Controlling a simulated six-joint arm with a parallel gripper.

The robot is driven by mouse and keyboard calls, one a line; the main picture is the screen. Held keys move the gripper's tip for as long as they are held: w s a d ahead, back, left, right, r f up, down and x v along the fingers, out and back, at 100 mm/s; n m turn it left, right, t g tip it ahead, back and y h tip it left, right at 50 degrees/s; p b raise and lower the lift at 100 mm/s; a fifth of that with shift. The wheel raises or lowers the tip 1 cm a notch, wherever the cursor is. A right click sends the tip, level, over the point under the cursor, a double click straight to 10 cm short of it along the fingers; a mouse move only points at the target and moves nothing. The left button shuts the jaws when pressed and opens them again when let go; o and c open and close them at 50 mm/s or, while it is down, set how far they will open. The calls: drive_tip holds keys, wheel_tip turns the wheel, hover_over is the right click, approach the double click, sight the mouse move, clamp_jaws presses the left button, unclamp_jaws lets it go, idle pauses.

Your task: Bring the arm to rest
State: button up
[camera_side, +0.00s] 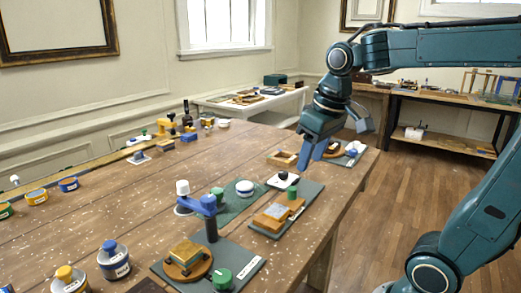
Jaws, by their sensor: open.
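My gripper (318,152) hangs above the far right part of the wooden table (130,207), with its blue fingers pointing down and apart. I see nothing between the fingers. Whether the fingertips touch anything below cannot be told from this side.
Grey mats with a wooden block (270,216) and a green-topped piece (187,252) lie along the near right edge. A blue arm on a dark post (203,205) stands upright there. Labelled pots (113,262) line the left and front. The table's middle left is mostly clear.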

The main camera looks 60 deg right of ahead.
drive_tip(key=s+a+f+n+t, duration=0.1)
drive_tip(key=s+a+f+t, duration=0.1)
drive_tip(key=s+a, duration=0.3)
drive_tip(key=s+f, duration=0.1)
drive_tip(key=s, duration=0.3)
drive_tip(key=shift+f+t+y, duration=0.25)
drive_tip(key=shift+t+y, duration=0.05)
drive_tip(key=shift+a, duration=0.1)
idle(1.0)
